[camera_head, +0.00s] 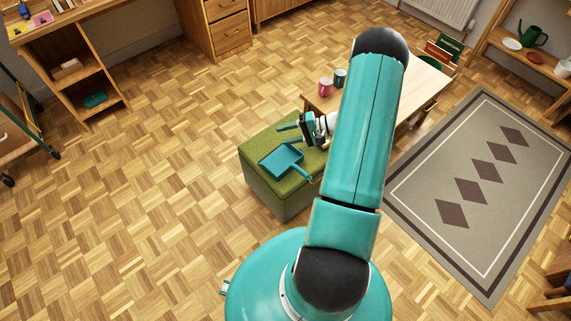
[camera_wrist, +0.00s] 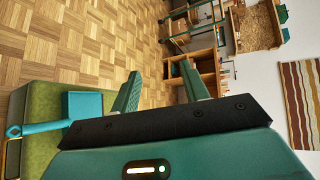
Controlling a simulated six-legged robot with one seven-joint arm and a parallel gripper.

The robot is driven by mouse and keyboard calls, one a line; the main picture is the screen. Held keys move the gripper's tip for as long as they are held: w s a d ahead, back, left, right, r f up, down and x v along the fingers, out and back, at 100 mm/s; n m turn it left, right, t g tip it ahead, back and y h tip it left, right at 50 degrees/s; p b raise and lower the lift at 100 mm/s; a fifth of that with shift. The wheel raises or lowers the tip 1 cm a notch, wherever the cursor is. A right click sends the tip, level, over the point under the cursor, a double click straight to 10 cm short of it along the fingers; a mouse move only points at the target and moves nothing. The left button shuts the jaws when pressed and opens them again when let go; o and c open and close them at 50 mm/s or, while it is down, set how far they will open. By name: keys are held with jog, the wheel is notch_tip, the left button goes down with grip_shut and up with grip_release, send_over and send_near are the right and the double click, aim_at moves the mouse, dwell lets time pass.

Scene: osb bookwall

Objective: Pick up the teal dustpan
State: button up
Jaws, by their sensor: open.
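The teal dustpan (camera_head: 281,159) lies on top of a green ottoman (camera_head: 262,141), with its handle toward the lower right. My gripper (camera_head: 283,134) is beside and above the dustpan, over the ottoman, and is open with nothing between its fingers. In the wrist view the dustpan (camera_wrist: 83,106) lies on the ottoman (camera_wrist: 42,98) at the left, with its handle pointing left. My gripper's two fingers (camera_wrist: 160,88) stand apart in the middle of that view, to the right of the dustpan and not touching it.
A wooden table (camera_head: 416,84) stands behind the ottoman; a pink mug (camera_head: 325,87) and a dark green mug (camera_head: 340,77) are near its left end. A grey patterned rug (camera_head: 460,235) lies at the right. The parquet floor (camera_head: 150,200) to the left is clear.

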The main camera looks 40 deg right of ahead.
jog(key=s+d+f+m+t+h, duration=0.2)
jog(key=s+d+f+m+t, duration=0.1)
jog(key=f, duration=0.4)
jog(key=s+d+f+m+t+h, duration=0.1)
jog(key=s+d+f+m+t, duration=0.15)
jog(key=f, duration=0.55)
jog(key=m+t+h, duration=0.3)
jog(key=m+h, duration=0.2)
jog(key=h, duration=0.3)
send_near(296, 168)
jog(key=shift+h, duration=0.3)
jog(key=shift+w+d+f, duration=0.1)
jog(key=shift+w+f, duration=0.15)
jog(key=shift+w, duration=1.05)
jog(key=shift+w+d+f, duration=0.1)
jog(key=shift+w+f, duration=0.1)
jog(key=shift+w, duration=1.1)
jog(key=shift+w+f, duration=0.25)
jog(key=shift+w, duration=1.05)
grip_shut()
